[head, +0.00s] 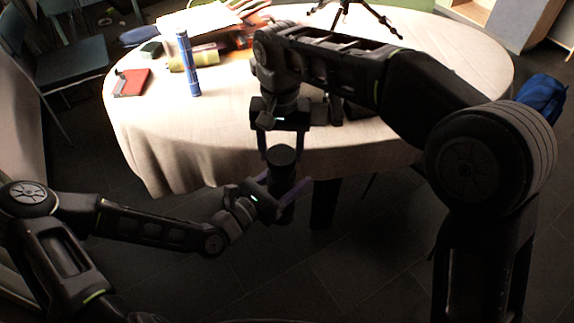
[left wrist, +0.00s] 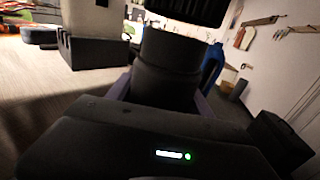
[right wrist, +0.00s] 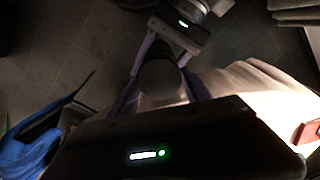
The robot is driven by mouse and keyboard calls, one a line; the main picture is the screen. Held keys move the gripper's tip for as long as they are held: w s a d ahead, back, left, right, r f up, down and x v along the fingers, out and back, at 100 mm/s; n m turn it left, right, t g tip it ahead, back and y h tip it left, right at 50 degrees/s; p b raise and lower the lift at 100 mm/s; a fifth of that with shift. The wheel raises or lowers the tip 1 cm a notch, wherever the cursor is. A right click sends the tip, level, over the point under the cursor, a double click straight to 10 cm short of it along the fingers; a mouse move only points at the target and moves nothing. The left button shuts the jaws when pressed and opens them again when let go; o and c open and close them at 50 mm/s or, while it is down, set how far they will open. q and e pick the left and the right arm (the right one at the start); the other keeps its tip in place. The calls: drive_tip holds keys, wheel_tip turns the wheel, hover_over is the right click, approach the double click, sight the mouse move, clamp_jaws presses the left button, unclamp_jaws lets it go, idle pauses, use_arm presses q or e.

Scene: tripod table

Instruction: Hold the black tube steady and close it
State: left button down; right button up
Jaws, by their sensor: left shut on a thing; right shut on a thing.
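The black tube (head: 282,178) stands roughly upright in the air in front of the table's near edge. My right gripper (head: 282,153) comes down from above and is shut on the tube's upper part, the cap end. My left gripper (head: 284,194) comes in from the left and is shut on the tube's lower part. In the left wrist view the dark tube (left wrist: 166,75) stands between the purple fingers. In the right wrist view its round end (right wrist: 160,77) sits between the fingers. The seam between cap and body is too dark to make out.
The round table (head: 225,130) with a pale cloth lies just behind the tube. On it are a blue cylinder (head: 187,64), a red book (head: 132,82), a yellow-green roll (head: 200,59) and a small black tripod (head: 350,14). A chair (head: 62,65) stands at the left.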

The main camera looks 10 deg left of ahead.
drive_tip(key=shift+f, duration=0.15)
idle(0.5)
drive_tip(key=shift+f, duration=0.8)
drive_tip(key=shift+f, duration=0.6)
idle(0.4)
